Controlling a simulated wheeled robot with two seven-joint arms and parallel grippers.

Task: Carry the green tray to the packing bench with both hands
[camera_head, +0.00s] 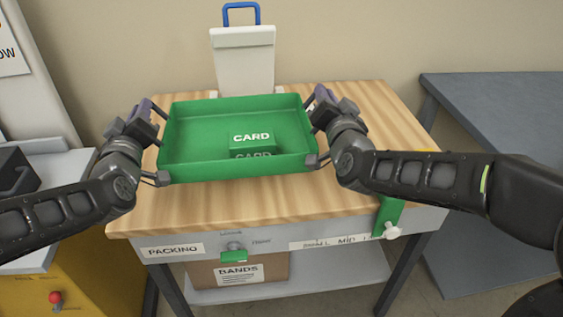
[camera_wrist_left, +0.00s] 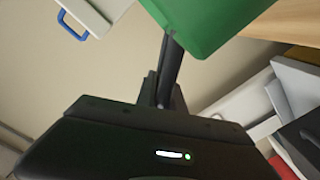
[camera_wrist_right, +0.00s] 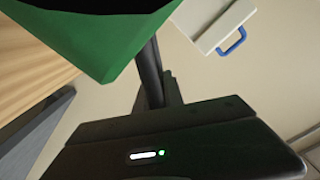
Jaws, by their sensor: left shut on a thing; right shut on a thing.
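The green tray (camera_head: 185,145) is over the wooden top of the packing bench (camera_head: 240,208), whose front carries a PACKING label. I cannot tell whether it touches the top. A green box marked CARD (camera_head: 252,138) lies inside the tray. My left gripper (camera_head: 145,122) is shut on the tray's left end, and my right gripper (camera_head: 325,112) is shut on its right end. The tray's edge also shows in the left wrist view (camera_wrist_left: 210,22) and the right wrist view (camera_wrist_right: 105,50). The fingertips are mostly hidden in the wrist views.
A white board with a blue handle (camera_head: 243,60) stands behind the tray. A grey table (camera_head: 500,120) is at the right. A yellow cabinet with a red knob (camera_head: 55,298) is at lower left. A BANDS box (camera_head: 225,272) sits on the bench's lower shelf. Bare wood shows around the tray.

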